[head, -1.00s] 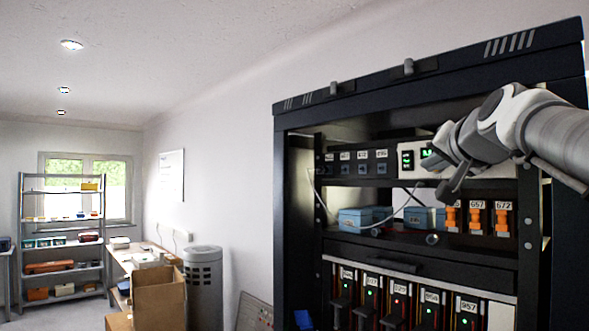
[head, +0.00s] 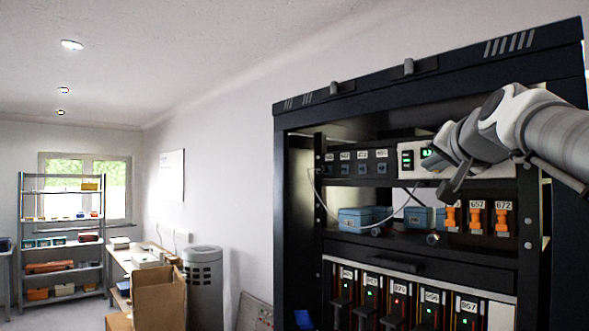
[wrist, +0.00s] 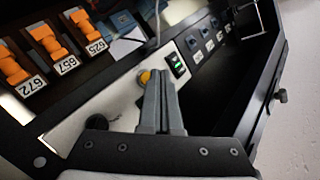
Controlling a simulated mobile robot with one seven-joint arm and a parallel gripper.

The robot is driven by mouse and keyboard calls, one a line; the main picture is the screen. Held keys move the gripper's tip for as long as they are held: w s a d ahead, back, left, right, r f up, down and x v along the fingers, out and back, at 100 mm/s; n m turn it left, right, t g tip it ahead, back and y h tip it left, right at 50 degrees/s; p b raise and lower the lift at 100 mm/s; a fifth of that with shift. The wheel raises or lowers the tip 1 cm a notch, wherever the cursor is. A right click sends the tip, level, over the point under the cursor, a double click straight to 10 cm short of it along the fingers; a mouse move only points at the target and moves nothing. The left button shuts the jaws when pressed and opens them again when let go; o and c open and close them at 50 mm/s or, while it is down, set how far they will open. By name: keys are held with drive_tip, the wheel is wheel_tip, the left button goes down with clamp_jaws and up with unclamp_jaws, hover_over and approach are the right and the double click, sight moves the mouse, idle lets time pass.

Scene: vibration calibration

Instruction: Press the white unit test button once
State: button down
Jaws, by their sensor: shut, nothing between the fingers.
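The white unit (head: 410,157) with small green displays sits on the upper shelf of the black cabinet. In the wrist view its white front panel (wrist: 112,103) shows a yellow round button (wrist: 145,77) and a green-lit display (wrist: 177,64). My gripper (wrist: 157,76) is shut and empty, its fingertips right beside the yellow button and partly covering it. I cannot tell whether they touch it. In the head view my gripper (head: 440,175) is in front of the unit and hides its right part.
Orange labelled connectors (head: 477,217) and blue boxes (head: 364,219) are on the shelf below. A row of dark labelled modules (head: 362,162) is left of the unit. The black cabinet frame (head: 560,200) is close to my arm on the right.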

drive_tip(key=shift+w+d, duration=0.2)
drive_tip(key=shift+d, duration=0.05)
drive_tip(key=shift+w+d, duration=0.2)
drive_tip(key=shift+d, duration=0.1)
idle(0.7)
drive_tip(key=shift+s+a, duration=0.1)
drive_tip(key=shift+a, duration=0.05)
drive_tip(key=shift+s+a, duration=0.35)
drive_tip(key=shift+a, duration=0.1)
drive_tip(key=shift+a, duration=0.1)
drive_tip(key=s+a, duration=0.1)
drive_tip(key=a, duration=0.1)
drive_tip(key=s+a, duration=0.1)
drive_tip(key=s, duration=0.1)
drive_tip(key=shift+a+b, duration=0.35)
drive_tip(key=shift+a, duration=0.05)
idle(1.3)
